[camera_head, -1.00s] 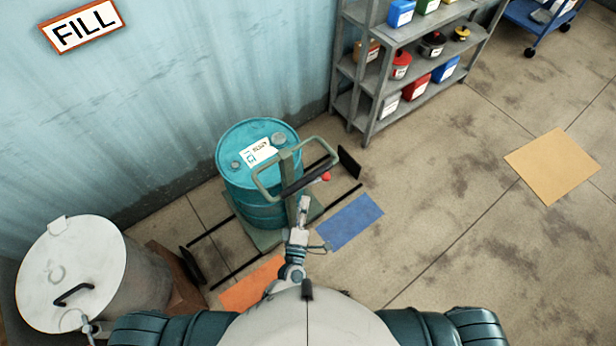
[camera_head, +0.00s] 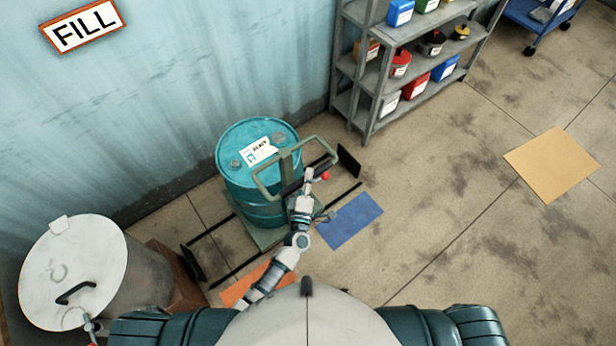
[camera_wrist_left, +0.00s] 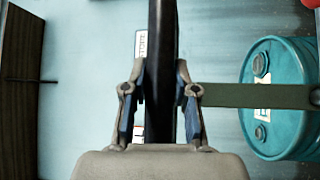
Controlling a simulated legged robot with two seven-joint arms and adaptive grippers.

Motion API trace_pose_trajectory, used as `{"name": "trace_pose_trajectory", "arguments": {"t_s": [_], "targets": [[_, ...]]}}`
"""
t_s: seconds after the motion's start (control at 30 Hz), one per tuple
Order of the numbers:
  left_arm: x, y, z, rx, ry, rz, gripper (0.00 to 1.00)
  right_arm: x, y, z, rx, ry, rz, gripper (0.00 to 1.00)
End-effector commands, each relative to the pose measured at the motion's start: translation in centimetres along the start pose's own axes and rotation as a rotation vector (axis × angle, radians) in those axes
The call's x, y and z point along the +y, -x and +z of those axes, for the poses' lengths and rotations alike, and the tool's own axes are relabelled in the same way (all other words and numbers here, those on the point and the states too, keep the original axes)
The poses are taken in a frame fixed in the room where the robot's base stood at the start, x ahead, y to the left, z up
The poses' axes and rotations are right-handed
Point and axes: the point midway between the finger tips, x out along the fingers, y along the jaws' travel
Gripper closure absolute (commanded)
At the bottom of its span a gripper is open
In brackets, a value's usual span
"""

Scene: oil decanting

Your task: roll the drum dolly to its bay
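The drum dolly (camera_head: 268,236) is a green platform with a tall frame handle (camera_head: 262,188) that has a dark grip. A teal drum (camera_head: 240,190) with a white label stands upright on it, and the drum's top also shows in the left wrist view (camera_wrist_left: 275,95). My left gripper (camera_head: 309,176) is at the handle's dark grip bar (camera_wrist_left: 162,60). In the wrist view the fingers of my left gripper (camera_wrist_left: 160,85) straddle the bar, one each side, with narrow gaps. The gripper is open.
Black floor rails with end plates (camera_head: 349,161) run past the dolly. A blue patch (camera_head: 348,220), an orange patch (camera_head: 236,294) and a tan patch (camera_head: 552,165) lie on the floor. A lidded bin (camera_head: 75,265) stands left, shelving (camera_head: 372,88) behind. The floor at right is clear.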

Motion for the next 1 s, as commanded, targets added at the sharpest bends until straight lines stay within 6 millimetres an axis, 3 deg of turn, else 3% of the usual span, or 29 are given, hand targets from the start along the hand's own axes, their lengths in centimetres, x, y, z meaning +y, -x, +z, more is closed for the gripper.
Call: {"name": "trace_pose_trajectory", "arguments": {"t_s": [0.47,0.67,1.0], "targets": [[-0.3,1.1,-1.0,-0.002,-0.004,-0.008,1.00,0.0,0.4,-0.1,0.000,0.000,0.000,0.60],[-0.3,4.4,-4.4,0.001,-0.006,-0.011,1.00,0.1,1.4,-0.3,0.002,0.000,0.001,0.60],[-0.3,12.7,-13.2,0.003,0.000,-0.006,1.00,0.2,2.7,-0.4,0.003,0.000,0.002,0.60]]}}
